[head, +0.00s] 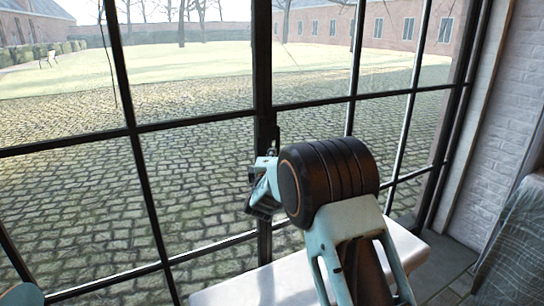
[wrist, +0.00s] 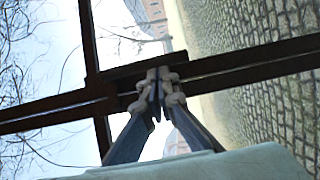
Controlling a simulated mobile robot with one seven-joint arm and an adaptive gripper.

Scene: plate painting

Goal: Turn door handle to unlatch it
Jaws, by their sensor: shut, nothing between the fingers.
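The door is a black-framed, glazed panel (head: 262,80) that looks out on a cobbled yard. A short dark piece, which looks like the door handle (head: 277,134), shows just above my gripper (head: 262,187) in the head view. In the wrist view a dark bar, likely the same handle (wrist: 132,71), lies along the frame bar, right by my gripper's fingertips (wrist: 159,84). The fingers are together and hold nothing. They overlap the bar in that view; I cannot tell whether they touch it. My arm hides part of the door frame in the head view.
A pale bench or ledge (head: 245,290) stands low in front of the glass. At the right are a white brick wall (head: 508,110) and a grey, draped cover (head: 515,250). Thin black glazing bars (head: 138,180) cross the panes around my gripper.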

